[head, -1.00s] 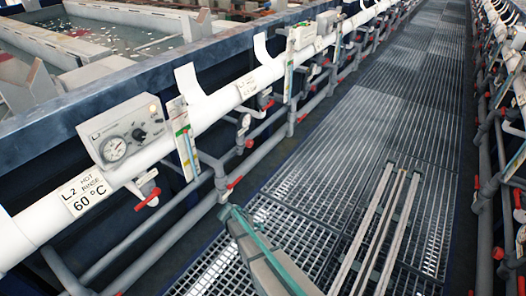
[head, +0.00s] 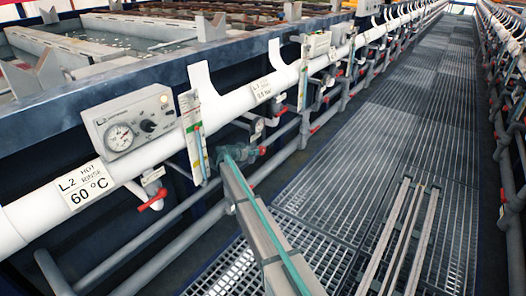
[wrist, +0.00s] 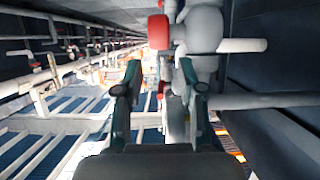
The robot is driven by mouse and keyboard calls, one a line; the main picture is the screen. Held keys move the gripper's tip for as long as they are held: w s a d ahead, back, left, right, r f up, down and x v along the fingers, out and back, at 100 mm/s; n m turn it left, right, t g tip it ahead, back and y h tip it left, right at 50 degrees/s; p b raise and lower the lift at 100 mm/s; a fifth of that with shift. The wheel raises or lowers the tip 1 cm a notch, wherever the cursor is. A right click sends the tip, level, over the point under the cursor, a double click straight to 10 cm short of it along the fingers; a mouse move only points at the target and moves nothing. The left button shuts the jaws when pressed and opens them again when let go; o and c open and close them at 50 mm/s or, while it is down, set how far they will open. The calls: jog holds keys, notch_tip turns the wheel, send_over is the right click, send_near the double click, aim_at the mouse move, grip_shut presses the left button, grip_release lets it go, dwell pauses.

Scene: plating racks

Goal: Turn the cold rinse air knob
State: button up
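My gripper (head: 240,152) is at the pipes below the white rail, beside a small round gauge (head: 257,127). In the wrist view its two dark fingers (wrist: 158,92) are apart, with grey valve fittings (wrist: 178,118) just beyond and partly between them. A small red part (wrist: 162,88) shows between the fingers, and a larger red knob (wrist: 159,32) sits on a grey fitting above them. I cannot read a label that tells which is the cold rinse air knob. In the head view a red handle (head: 262,151) shows just right of the gripper tips. Contact cannot be told.
A white rail carries the "L2 hot rinse 60 °C" label (head: 85,187), a control box (head: 132,122) and a smaller label (head: 262,89). A red-handled valve (head: 152,200) hangs left of my gripper.

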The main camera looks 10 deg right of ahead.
aim_at(260, 149)
jog(key=b+x, duration=0.1)
jog(key=x, duration=0.8)
jog(key=shift+f, duration=0.1)
jog(key=shift+c, duration=0.2)
grip_shut()
